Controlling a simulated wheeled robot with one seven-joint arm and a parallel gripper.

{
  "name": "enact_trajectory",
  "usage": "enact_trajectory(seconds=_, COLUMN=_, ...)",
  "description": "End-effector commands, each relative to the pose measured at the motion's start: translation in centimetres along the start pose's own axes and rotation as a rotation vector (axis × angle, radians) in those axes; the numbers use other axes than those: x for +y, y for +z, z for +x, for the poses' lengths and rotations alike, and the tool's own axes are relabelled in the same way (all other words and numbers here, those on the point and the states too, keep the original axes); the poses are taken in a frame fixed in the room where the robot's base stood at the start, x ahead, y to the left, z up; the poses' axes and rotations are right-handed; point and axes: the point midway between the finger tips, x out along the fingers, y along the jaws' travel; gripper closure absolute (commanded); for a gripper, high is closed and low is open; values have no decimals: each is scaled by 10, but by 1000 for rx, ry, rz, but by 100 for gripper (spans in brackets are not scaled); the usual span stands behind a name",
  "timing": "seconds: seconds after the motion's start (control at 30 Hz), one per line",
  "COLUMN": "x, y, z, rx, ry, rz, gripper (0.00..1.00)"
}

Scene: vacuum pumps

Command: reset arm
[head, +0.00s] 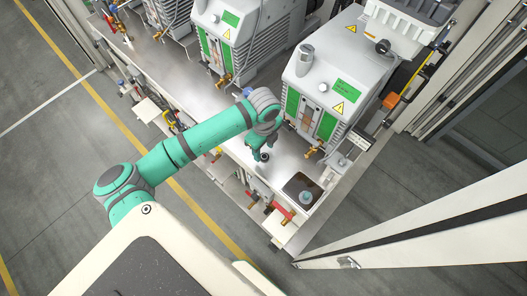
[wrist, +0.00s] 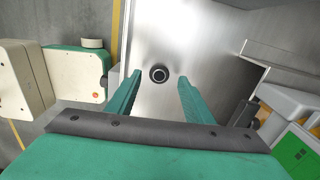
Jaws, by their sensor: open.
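My arm (head: 205,137) is teal with grey joints and reaches out over the metal bench in the head view. My gripper (head: 257,155) hangs down near the bench's front edge, in front of the right-hand pump. In the wrist view my gripper (wrist: 157,92) shows two teal fingers spread apart with nothing between them. A small round black fitting (wrist: 159,73) lies on the metal surface beyond and between the fingertips. It also shows in the head view (head: 264,157), just beside my gripper.
Two grey pumps with green panels, one on the right (head: 322,84) and one further left (head: 228,40), stand on the metal bench (head: 178,75). An open white door (head: 430,215) stands at right.

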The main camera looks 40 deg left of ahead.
Motion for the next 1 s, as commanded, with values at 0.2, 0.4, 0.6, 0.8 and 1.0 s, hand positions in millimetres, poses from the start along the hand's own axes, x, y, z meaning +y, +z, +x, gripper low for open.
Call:
enact_trajectory(seconds=0.2, x=-2, y=1, z=-43, rx=0, ry=-3, rz=0, gripper=53)
enact_trajectory(seconds=0.4, x=-2, y=1, z=-69, rx=0, ry=-2, rz=1, gripper=53)
enact_trajectory(seconds=0.6, x=-1, y=1, z=-78, rx=1, ry=0, rz=0, gripper=53)
enact_trajectory(seconds=0.8, x=-1, y=1, z=-78, rx=1, ry=0, rz=0, gripper=53)
enact_trajectory(seconds=1.0, x=-2, y=0, z=-78, rx=1, ry=0, rz=2, gripper=53)
